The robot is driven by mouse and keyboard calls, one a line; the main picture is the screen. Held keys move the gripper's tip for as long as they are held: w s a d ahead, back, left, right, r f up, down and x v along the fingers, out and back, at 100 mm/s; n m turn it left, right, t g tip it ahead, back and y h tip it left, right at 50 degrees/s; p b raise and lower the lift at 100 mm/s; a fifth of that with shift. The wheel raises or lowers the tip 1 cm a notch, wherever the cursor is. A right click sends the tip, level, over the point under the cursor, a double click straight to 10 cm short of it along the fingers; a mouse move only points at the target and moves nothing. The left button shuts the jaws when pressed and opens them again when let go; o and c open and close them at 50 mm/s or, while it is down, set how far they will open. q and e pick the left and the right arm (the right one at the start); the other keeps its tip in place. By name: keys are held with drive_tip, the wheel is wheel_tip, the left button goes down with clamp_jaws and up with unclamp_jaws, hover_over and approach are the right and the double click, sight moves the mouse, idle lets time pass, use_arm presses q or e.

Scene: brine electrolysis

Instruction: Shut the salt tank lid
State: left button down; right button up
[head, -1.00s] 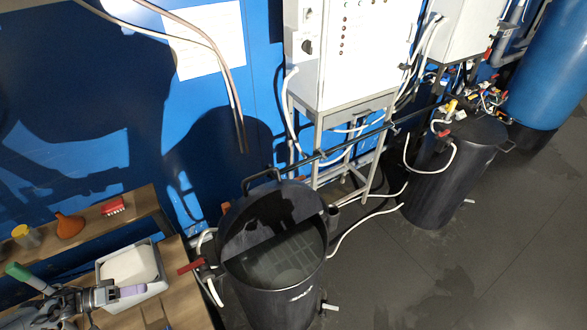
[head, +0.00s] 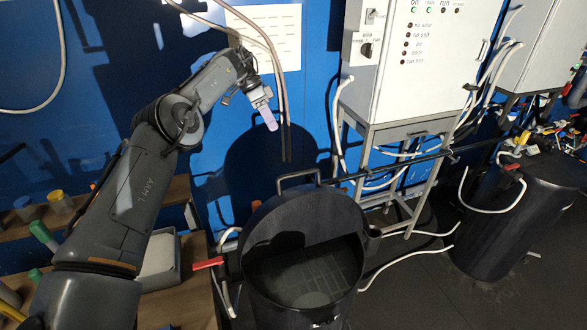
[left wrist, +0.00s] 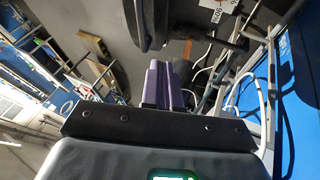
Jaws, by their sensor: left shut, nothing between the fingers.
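The black salt tank (head: 300,313) stands at the lower middle of the head view. Its lid (head: 325,215) is raised and tilted at the back, with a loop handle (head: 297,176) on top. The opening shows a grey grid-like interior. My left gripper (head: 267,116) has pale purple fingers. It is shut and empty, up near the blue wall, above and left of the handle, apart from it. In the left wrist view its purple fingers (left wrist: 166,84) point toward a dark shape that I cannot identify surely. My right gripper is not in view.
A white control cabinet (head: 415,55) on a metal stand is behind and right of the tank. A red-handled valve (head: 208,263) is at its left. Hoses (head: 282,95) hang by my gripper. A bench (head: 180,300) lies left; a second black tank (head: 515,220) stands right.

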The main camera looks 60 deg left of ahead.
use_arm(q)
drive_tip(key=s+d+p+x, duration=0.1)
drive_tip(key=s+d+x, duration=0.1)
drive_tip(key=x, duration=1)
drive_tip(key=shift+w+d+p, duration=0.15)
drive_tip(key=shift+d+p, duration=0.1)
drive_tip(key=shift+p, duration=0.05)
